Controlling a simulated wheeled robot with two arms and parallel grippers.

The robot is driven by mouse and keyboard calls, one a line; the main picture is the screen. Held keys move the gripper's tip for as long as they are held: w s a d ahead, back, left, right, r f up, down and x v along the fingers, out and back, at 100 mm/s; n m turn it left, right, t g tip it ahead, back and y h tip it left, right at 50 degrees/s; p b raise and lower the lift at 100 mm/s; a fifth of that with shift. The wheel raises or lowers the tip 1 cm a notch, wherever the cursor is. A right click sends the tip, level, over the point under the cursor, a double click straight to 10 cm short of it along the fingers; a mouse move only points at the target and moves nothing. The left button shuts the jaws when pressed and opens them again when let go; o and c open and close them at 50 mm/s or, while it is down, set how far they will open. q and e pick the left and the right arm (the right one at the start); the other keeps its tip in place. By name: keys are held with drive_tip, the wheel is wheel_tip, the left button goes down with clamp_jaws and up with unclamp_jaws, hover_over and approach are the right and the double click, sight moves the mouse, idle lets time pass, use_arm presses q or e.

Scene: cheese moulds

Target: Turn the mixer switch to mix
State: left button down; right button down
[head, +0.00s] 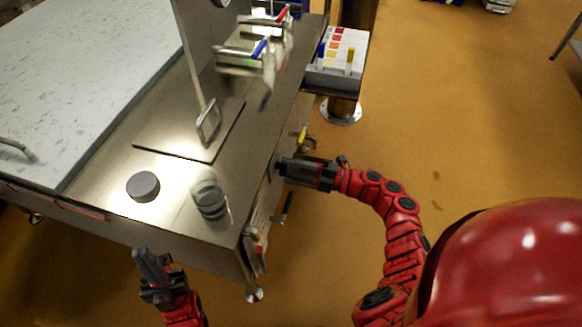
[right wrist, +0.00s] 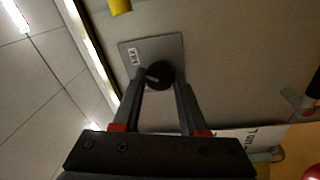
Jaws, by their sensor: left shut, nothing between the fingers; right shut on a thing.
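The mixer switch is a round black knob (right wrist: 158,74) on a grey square plate (right wrist: 170,48) in the right wrist view. A pale mark shows on the knob's left part. A small white label (right wrist: 136,57) with dark letters, too small to read surely, is on the plate up and left of the knob. My right gripper (right wrist: 160,82) is shut on the knob, one finger on each side. In the head view my right gripper (head: 281,167) reaches the bench's right side face, and the knob is hidden there. My left gripper (head: 150,263) is shut and empty in front of the bench.
The steel bench (head: 110,197) carries a grey disc (head: 143,186) and a clear jar (head: 210,199). A yellow handle (head: 302,134) sticks out just beyond my right gripper. A rack with coloured labels (head: 337,62) stands behind. The floor at right is clear.

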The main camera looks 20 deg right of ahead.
drive_tip(key=shift+c, duration=2.3)
unclamp_jaws()
drive_tip(key=b+v, duration=0.5)
drive_tip(key=v, duration=1.2)
drive_tip(key=shift+d+b, duration=0.2)
drive_tip(key=shift+b, duration=0.15)
